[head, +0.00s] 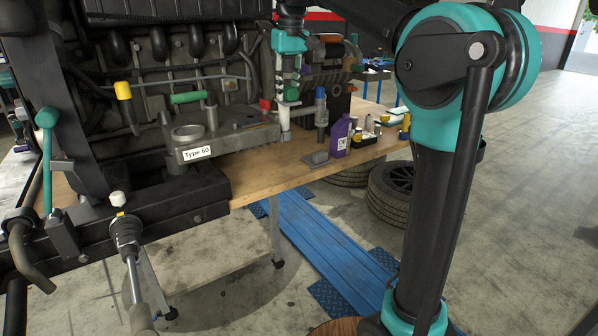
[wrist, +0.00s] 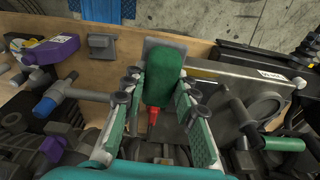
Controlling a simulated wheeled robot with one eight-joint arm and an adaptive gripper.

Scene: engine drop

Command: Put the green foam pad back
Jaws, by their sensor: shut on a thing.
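The green foam pad (wrist: 163,75) shows upright in the middle of the wrist view, between the two fingers of my gripper (wrist: 165,93). My gripper is shut on it. A grey block or plate shows behind the pad's upper end, and a small red part shows below it; I cannot tell how either joins it. In the head view my gripper (head: 287,95) points down over the wooden bench, right of the Type 60 fixture (head: 225,140). A patch of green shows at its fingers there, but the pad's outline is not clear.
A purple bottle (head: 340,137) and a grey block (head: 315,159) stand right of my gripper near the bench edge. A blue-handled tool (head: 321,107) stands close by. A green handle (head: 187,97) is on the fixture. The engine (head: 150,70) fills the left back.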

